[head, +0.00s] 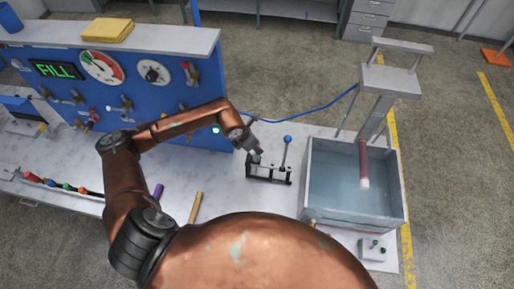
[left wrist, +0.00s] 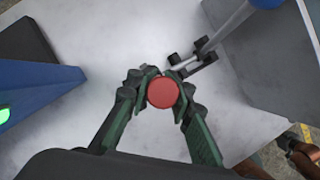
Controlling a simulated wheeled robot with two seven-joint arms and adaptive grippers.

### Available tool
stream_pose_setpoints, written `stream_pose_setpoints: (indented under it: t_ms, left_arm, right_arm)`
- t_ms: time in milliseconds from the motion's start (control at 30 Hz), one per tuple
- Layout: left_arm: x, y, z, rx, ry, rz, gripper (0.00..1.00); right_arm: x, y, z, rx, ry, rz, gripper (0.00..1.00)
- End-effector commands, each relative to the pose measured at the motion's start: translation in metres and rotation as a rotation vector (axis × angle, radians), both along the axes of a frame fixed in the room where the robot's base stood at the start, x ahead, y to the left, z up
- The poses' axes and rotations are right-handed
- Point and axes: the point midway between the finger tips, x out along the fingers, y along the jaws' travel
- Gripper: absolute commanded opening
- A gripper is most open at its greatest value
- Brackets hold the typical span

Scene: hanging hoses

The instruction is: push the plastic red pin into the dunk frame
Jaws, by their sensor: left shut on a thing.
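In the left wrist view, the round red head of the pin (left wrist: 163,92) sits between the fingertips of my left gripper (left wrist: 160,88). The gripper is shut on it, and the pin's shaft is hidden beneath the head. In the head view my left gripper (head: 255,155) is over the left end of a small black frame (head: 270,172) on the bench. The pin does not show clearly there. A grey stand (head: 390,82) rises over the water tank, with a reddish-brown hose piece (head: 363,165) hanging from it.
A lever with a blue knob (head: 287,139) stands at the black frame, close right of my left gripper. The water tank (head: 312,205) is farther right. A blue panel (head: 70,75) stands left. Bench space between panel and tank is partly clear.

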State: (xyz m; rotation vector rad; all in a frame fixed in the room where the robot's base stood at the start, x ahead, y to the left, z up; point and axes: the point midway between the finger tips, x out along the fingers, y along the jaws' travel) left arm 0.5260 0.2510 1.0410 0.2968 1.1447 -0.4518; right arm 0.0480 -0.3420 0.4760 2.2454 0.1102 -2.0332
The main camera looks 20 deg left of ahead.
Motion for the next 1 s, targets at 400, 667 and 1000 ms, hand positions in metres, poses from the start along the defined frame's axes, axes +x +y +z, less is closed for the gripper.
stream_pose_setpoints:
  t_ms: [400,667,1000]
  left_arm:
    - [0.0003,0.0,-0.0006,0.0,-0.001,0.001,0.0]
    - [0.0003,0.0,-0.0001,0.0,-0.001,0.004,0.0]
    - [0.0002,-0.0001,0.0003,0.0,-0.001,0.004,0.0]
  right_arm:
    - [0.0,0.0045,-0.0034,0.004,0.0,-0.002,0.0]
    - [-0.0002,0.0044,-0.0069,0.004,0.0,-0.002,0.0]
    - [-0.0003,0.0036,-0.0064,0.004,0.0,-0.002,0.0]
